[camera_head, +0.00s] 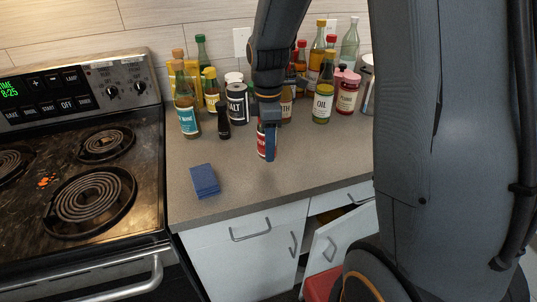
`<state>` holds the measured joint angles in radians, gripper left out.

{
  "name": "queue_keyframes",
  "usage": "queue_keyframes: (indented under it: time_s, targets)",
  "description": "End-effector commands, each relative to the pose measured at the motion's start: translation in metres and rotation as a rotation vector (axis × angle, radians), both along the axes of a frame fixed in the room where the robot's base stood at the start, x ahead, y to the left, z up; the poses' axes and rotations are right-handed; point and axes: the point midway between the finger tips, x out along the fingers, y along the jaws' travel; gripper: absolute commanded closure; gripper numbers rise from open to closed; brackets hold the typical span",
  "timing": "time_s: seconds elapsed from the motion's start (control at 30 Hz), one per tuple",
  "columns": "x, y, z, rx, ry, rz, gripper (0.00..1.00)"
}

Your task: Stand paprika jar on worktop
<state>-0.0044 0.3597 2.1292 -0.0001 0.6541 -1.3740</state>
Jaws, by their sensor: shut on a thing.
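My gripper (268,145) points down over the worktop (235,195), in front of the row of bottles. It is shut on a small jar with a red label (261,142), taken to be the paprika jar. The jar looks upright, with its right side and top hidden by my gripper. Its lower end is at or just above the worktop surface; I cannot tell whether it touches.
Behind stand several bottles and jars, among them a salt jar (237,104), an oil bottle (323,95) and a dark small bottle (223,122). A blue block (204,181) lies front left. The coil stove (85,185) is left. The front worktop is otherwise clear.

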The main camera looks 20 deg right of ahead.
Motion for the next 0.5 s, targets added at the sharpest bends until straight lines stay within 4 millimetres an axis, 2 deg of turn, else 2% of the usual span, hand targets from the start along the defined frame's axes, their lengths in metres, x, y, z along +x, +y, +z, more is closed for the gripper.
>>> queue_keyframes:
  time_s: [0.3, 0.5]
  targets:
    - [0.000, -0.002, -0.035, 0.000, 0.002, -0.003, 0.87]
    - [0.001, -0.002, -0.045, 0.000, -0.002, -0.005, 0.87]
